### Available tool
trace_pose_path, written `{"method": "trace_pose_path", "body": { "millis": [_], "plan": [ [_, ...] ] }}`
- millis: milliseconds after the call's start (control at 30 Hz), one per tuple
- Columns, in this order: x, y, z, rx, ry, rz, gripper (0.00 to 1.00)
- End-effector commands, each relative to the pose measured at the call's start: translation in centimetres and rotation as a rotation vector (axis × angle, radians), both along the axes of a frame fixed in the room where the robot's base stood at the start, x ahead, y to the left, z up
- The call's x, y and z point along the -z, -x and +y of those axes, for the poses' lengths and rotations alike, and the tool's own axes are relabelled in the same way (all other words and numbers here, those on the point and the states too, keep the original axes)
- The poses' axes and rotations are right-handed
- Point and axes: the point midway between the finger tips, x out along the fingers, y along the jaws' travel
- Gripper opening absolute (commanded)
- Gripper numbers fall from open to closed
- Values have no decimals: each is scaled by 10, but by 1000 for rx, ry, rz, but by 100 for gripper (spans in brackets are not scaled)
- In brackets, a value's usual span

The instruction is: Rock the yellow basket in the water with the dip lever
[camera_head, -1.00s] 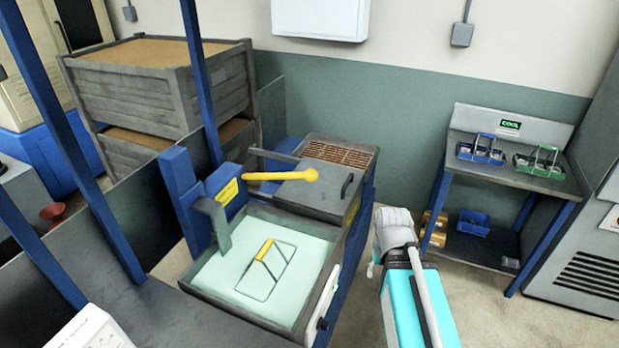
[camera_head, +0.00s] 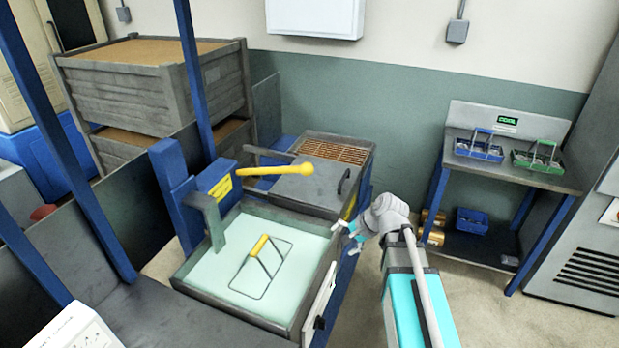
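The dip lever (camera_head: 275,171) is a yellow bar with a round knob, sticking out to the right from a blue post beside the tank. The water tank (camera_head: 191,287) is a grey square tub of pale green water. In the water only the yellow grip and thin wire handle of the basket (camera_head: 259,246) show clearly; its body is hidden below the surface. My gripper (camera_head: 346,235) is at the tank's right side, lower right of the lever knob and apart from it. Its small teal fingers look spread, with nothing between them.
A grey lidded box (camera_head: 313,185) with a slatted grate stands behind the tank. A bench (camera_head: 549,181) at the right holds a blue basket (camera_head: 479,150) and a green basket (camera_head: 537,160). Blue posts (camera_head: 88,178) rise at the left.

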Motion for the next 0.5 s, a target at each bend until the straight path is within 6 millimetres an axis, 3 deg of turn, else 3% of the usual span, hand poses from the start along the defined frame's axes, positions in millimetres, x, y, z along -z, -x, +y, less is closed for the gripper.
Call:
{"method": "trace_pose_path", "body": {
  "millis": [33, 233, 500],
  "plan": [
    [4, -16, 5, 74, -84, 18, 100],
    [-13, -63, 18, 362, -446, 136, 100],
    [-45, -122, 11, 667, -945, 393, 100]
  ]
}}
